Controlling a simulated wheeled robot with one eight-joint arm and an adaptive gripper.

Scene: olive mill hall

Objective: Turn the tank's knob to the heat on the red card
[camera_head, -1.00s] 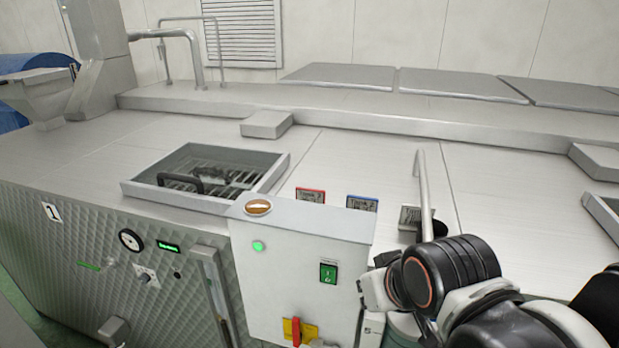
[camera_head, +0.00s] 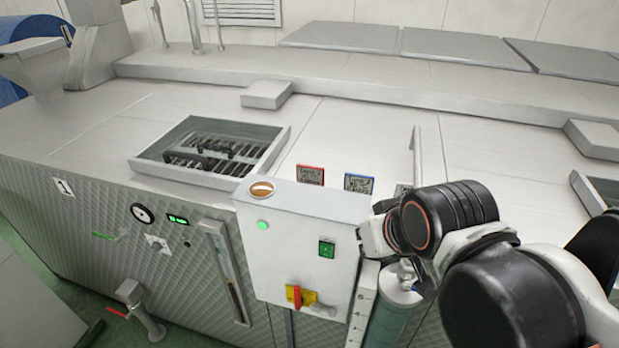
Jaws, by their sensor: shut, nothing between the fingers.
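The red card (camera_head: 310,175) stands upright on the tank top behind the white control box; its small print is not readable to me. The tank's knob (camera_head: 158,243) is on a pale plate on the quilted metal front, below a round gauge (camera_head: 143,213) and a green-lit display (camera_head: 178,220). The knob's exact setting is too small to read. My arm reaches in from the right, and its dark joint hides what is behind it. My gripper's fingers do not show. The knob is well left of my arm, with nothing touching it.
The white control box (camera_head: 300,243) with a red-yellow switch (camera_head: 299,296) juts out between my arm and the knob. A blue card (camera_head: 358,183) stands beside the red one. An open hatch (camera_head: 145,165) is in the top. A red-handled pipe valve (camera_head: 148,322) stands low in front.

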